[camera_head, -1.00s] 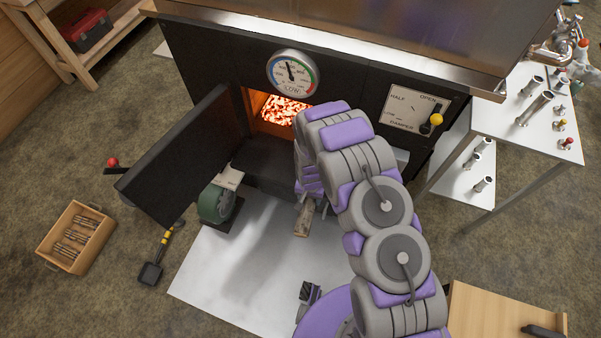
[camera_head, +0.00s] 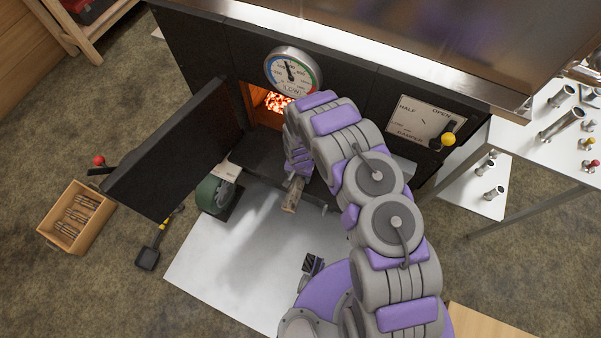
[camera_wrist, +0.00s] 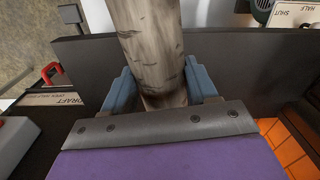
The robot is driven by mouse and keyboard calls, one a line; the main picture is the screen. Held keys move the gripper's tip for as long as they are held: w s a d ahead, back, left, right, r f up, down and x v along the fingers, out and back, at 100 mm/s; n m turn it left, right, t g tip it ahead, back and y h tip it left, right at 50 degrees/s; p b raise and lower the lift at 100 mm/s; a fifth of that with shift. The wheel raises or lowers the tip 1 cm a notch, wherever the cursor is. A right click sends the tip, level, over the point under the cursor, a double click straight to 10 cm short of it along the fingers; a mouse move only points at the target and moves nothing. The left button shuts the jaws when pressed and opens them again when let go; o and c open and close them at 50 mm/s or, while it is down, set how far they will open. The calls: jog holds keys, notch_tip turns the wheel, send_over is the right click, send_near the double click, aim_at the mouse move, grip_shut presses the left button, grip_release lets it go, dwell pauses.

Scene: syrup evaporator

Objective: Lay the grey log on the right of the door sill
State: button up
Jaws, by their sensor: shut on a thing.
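The grey log (camera_head: 292,195) is a short, bark-streaked piece. My gripper (camera_head: 296,179) is shut on it, and its near end sticks out towards the white floor sheet. In the wrist view the log (camera_wrist: 152,42) stands between the two blue fingers of my gripper (camera_wrist: 163,88). The dark door sill (camera_head: 262,160) runs below the glowing fire opening, its right part hidden by my arm. In the wrist view the sill (camera_wrist: 245,70) crosses behind the log. I cannot tell whether the log touches it.
The black fire door (camera_head: 170,155) stands open on the left. A green blower (camera_head: 215,195) sits by it on the white floor sheet (camera_head: 225,270). The fire (camera_head: 275,102) glows in the opening. A damper panel (camera_head: 422,120) with a yellow knob is to the right. The front floor sheet is mostly clear.

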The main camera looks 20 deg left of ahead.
jog(key=shift+w+d+f+b, duration=0.1)
jog(key=shift+w+f+b, duration=0.7)
jog(key=shift+w, duration=0.7)
jog(key=shift+w+d+f+b, duration=0.1)
jog(key=shift+w+f+b, duration=0.5)
jog(key=shift+w+f, duration=0.7)
jog(key=shift+w+f+b, duration=0.6)
jog(key=shift+w+b, duration=0.1)
jog(key=shift+w, duration=1.05)
jog(key=o, duration=1.4)
notch_tip(320, 180, up, 8)
jog(key=shift+f+p, duration=0.25)
jog(key=shift+p, duration=0.55)
